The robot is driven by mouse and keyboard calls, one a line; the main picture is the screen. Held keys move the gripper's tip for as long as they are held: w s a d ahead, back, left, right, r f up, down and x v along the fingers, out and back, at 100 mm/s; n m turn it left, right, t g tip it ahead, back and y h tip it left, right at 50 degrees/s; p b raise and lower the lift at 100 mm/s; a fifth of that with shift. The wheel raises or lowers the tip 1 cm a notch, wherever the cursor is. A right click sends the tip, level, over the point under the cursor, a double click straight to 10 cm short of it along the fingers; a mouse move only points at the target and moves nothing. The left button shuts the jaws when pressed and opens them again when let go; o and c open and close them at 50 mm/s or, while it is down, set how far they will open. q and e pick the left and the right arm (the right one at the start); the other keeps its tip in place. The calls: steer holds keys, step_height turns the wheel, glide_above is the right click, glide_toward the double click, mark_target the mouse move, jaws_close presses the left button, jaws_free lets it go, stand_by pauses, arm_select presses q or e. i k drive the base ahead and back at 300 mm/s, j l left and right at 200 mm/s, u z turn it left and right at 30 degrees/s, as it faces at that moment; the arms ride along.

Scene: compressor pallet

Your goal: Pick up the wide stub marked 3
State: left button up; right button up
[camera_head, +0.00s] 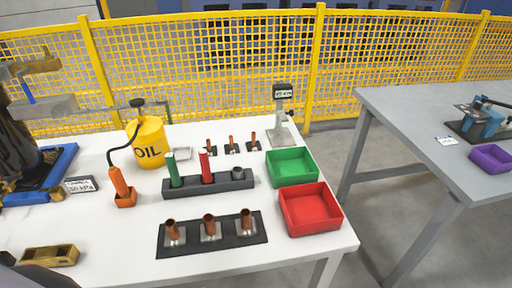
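Three wide copper stubs stand upright on grey square plates along a black strip (192,246) near the table's front: the left stub (171,230), the middle stub (209,224) and the right stub (246,218). The marks are too small to read, so I cannot tell which is 3. Three narrower copper stubs stand farther back, including a left one (210,145), a middle one (232,142) and a right one (253,137).
A red tray (331,226) and a green tray (312,172) sit right of the stubs. Behind the wide stubs is a dark holder (195,189) with green and red sticks. A yellow oil can (147,146) stands at the back.

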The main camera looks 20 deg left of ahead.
mark_target(210, 230)
steer(key=u, duration=1)
steer(key=l, duration=0.55)
steer(key=k+l+u, duration=0.1)
steer(key=l, duration=1)
steer(key=i, duration=0.35)
steer(key=l+u, duration=0.05)
